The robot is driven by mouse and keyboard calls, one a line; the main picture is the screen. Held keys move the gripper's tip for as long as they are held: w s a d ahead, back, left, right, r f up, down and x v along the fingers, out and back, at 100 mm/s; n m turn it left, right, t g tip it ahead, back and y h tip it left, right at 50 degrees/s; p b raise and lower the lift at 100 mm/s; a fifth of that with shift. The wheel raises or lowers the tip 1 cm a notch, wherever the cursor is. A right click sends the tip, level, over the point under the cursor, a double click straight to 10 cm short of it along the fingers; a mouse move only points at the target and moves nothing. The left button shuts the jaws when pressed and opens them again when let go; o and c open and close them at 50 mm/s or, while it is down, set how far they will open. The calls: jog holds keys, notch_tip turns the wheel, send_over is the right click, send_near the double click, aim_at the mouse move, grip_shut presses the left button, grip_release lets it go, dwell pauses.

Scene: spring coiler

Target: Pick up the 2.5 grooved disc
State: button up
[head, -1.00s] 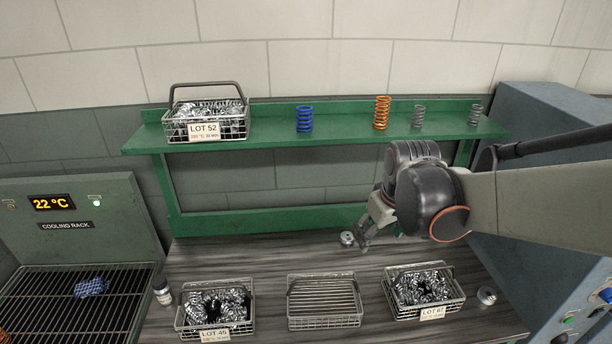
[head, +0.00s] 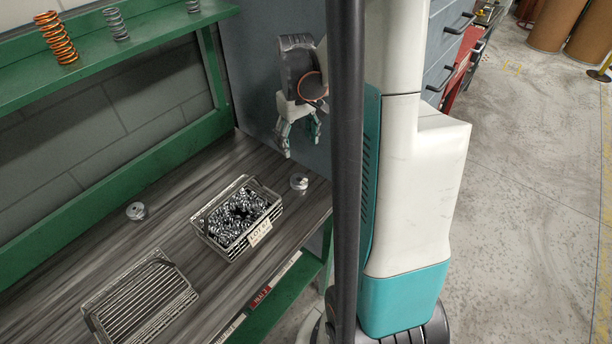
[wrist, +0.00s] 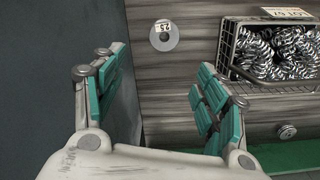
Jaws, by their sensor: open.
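The 2.5 grooved disc (wrist: 163,35), a grey round piece with a "2.5" tag and a dark centre, lies on the wooden bench top in the wrist view. It is ahead of my fingers, a little above the gap between them. In the head view the disc (head: 299,182) lies near the bench's right end, beside the LOT 67 basket. My gripper (head: 302,147) hangs above the bench with its fingers pointing down, apart from the disc. In the wrist view my gripper (wrist: 155,75) is open, with nothing between the fingers.
The LOT 67 basket (head: 207,229) of metal springs stands close to the disc; the basket (wrist: 232,82) is at right in the wrist view. A second disc (head: 136,211) lies farther back, with an empty basket (head: 95,318) nearby. A grey cabinet wall (wrist: 60,60) borders the bench.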

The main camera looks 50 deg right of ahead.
jog(key=b, duration=0.3)
send_over(298, 174)
jog(key=f, duration=0.5)
jog(key=s+f, duration=0.1)
jog(key=f, duration=0.2)
jog(key=shift+a+f, duration=0.1)
jog(key=shift+a, duration=0.15)
jog(key=shift+a+f+b, duration=0.15)
jog(key=shift+f+b, duration=0.4)
jog(key=shift+f, duration=0.75)
jog(key=shift+a+f+b, duration=0.15)
jog(key=shift+f+b, duration=0.4)
jog(key=shift+f, duration=0.75)
jog(key=c, duration=1.5)
